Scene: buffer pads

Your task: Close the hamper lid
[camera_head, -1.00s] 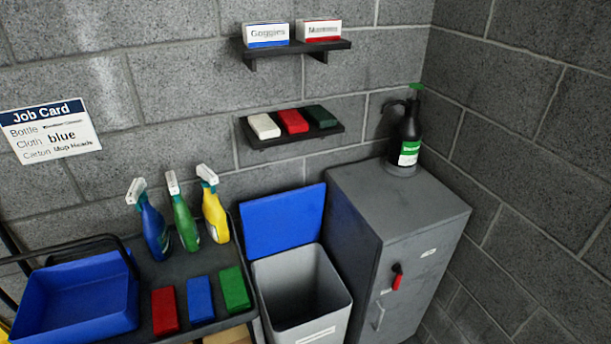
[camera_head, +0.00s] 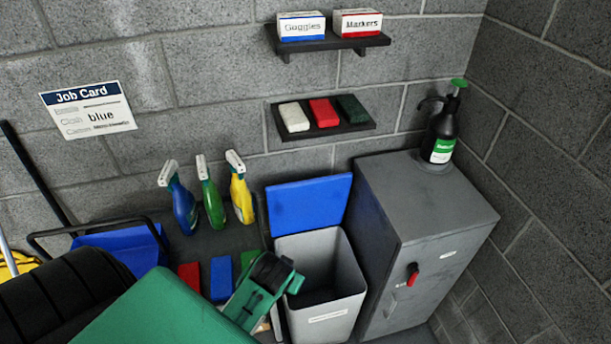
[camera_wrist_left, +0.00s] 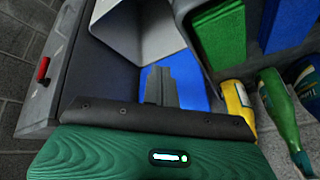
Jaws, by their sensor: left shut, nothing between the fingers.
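The hamper is a light grey open-topped bin (camera_head: 322,317) standing between the cart and the grey cabinet. Its blue lid (camera_head: 308,203) stands open, tilted up at the back near the wall. In the wrist view the pale hamper (camera_wrist_left: 150,28) is at the top and a part of the blue lid (camera_wrist_left: 195,88) shows behind my fingers. My left gripper (camera_head: 293,281) reaches in from the lower left and is in front of the hamper's left rim in the picture; I cannot tell if it touches. Its fingers (camera_wrist_left: 160,86) are shut and empty. My right gripper is not in view.
The grey cabinet (camera_head: 421,235) with a dark sprayer bottle (camera_head: 440,130) on top stands close to the hamper's right. Spray bottles (camera_head: 212,204) and coloured cloths (camera_head: 221,277) are on the cart at left. Two wall shelves (camera_head: 322,123) hang above the lid.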

